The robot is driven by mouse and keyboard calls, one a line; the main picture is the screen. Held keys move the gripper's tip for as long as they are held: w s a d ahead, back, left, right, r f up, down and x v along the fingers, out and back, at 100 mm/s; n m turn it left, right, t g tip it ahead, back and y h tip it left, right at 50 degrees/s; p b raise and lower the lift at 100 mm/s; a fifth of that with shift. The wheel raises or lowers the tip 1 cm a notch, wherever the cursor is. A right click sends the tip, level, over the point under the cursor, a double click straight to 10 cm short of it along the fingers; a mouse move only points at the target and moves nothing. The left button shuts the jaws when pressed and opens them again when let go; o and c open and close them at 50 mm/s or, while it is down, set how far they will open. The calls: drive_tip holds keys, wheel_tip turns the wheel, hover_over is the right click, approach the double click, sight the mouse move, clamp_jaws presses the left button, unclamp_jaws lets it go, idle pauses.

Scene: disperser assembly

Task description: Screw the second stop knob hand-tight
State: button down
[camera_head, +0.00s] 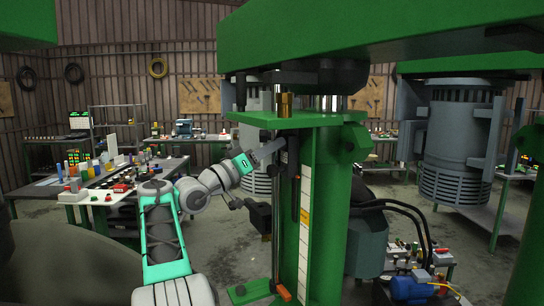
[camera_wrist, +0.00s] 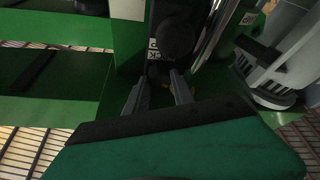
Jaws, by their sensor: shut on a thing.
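My gripper (camera_head: 277,146) reaches in from the left to the front of the green disperser column (camera_head: 328,200), just under its top plate. In the wrist view my gripper (camera_wrist: 160,80) has its two grey fingers on either side of a small dark knob (camera_wrist: 160,71), shut on it. A larger round black knob (camera_wrist: 174,38) sits just beyond it on the same dark bracket. A white label with partly hidden letters is beside the knobs. The head view does not show the held knob clearly, and its thread is hidden.
A bright metal rod (camera_wrist: 212,35) runs close to the right of the fingers. A white scale strip (camera_head: 305,225) runs down the column. A black block (camera_head: 258,216) juts out at left below my gripper. A bench with bottles (camera_head: 85,170) stands far left.

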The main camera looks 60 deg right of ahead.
drive_tip(key=m+g, duration=0.1)
drive_tip(key=m, duration=0.2)
drive_tip(key=m+g+y+b, duration=0.1)
drive_tip(key=m+g, duration=0.1)
drive_tip(key=m, duration=0.1)
drive_tip(key=shift+w+m+y, duration=0.1)
drive_tip(key=shift+m+y, duration=0.2)
drive_tip(key=shift+m, duration=0.1)
drive_tip(key=shift+r, duration=0.1)
drive_tip(key=c, duration=1.1)
unclamp_jaws()
drive_tip(key=shift+b, duration=0.3)
drive_tip(key=shift+w+a+f+b, duration=0.1)
drive_tip(key=shift+w+f+b, duration=0.1)
drive_tip(key=shift+f+b, duration=0.15)
drive_tip(key=shift+b+v, duration=1.35)
drive_tip(key=shift+v, duration=2.2)
